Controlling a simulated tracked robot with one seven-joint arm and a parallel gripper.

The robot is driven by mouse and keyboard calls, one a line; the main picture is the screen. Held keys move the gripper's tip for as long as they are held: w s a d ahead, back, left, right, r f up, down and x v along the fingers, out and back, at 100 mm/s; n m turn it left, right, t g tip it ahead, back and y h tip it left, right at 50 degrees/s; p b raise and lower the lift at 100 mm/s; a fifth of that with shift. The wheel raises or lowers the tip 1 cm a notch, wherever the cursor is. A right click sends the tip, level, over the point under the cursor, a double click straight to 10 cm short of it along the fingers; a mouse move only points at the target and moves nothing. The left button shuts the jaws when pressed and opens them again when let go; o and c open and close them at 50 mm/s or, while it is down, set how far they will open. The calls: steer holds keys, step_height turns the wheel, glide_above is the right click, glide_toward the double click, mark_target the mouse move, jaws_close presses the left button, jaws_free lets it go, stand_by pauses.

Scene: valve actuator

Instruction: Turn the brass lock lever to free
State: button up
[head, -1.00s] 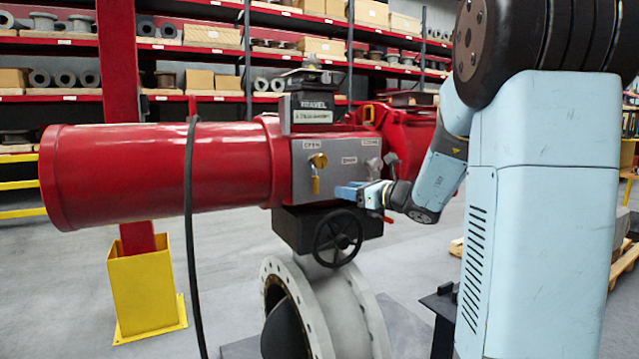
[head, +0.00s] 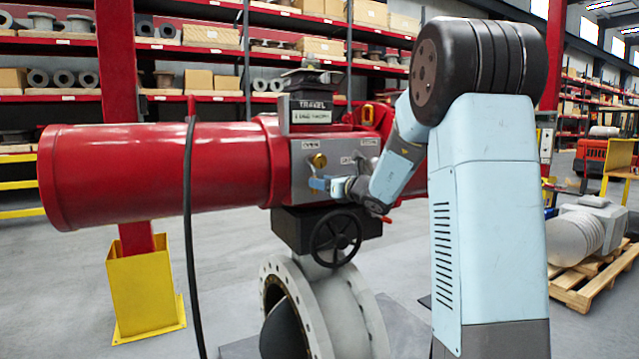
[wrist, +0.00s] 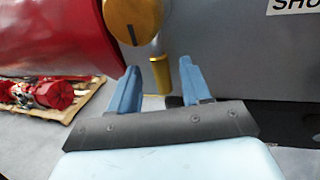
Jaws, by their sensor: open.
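The brass knob (head: 318,160) is on the grey panel (head: 300,180) of the red actuator, under a small label. In the wrist view the knob (wrist: 133,20) has a dark line across its face. The brass lever (wrist: 160,75) hangs below it, pointing down. My gripper (wrist: 158,70) is open with its blue fingers apart. In the head view my gripper (head: 319,184) is in front of the panel and hides most of the lever.
A black handwheel (head: 335,238) is just below my gripper. The red cylinder (head: 150,170) extends left of the panel. A black cable (head: 190,240) hangs in front of it. A label (wrist: 292,6) is on the panel at right. A yellow post guard (head: 146,290) stands at lower left.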

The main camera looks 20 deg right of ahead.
steer(key=shift+x, duration=0.85)
jaws_close()
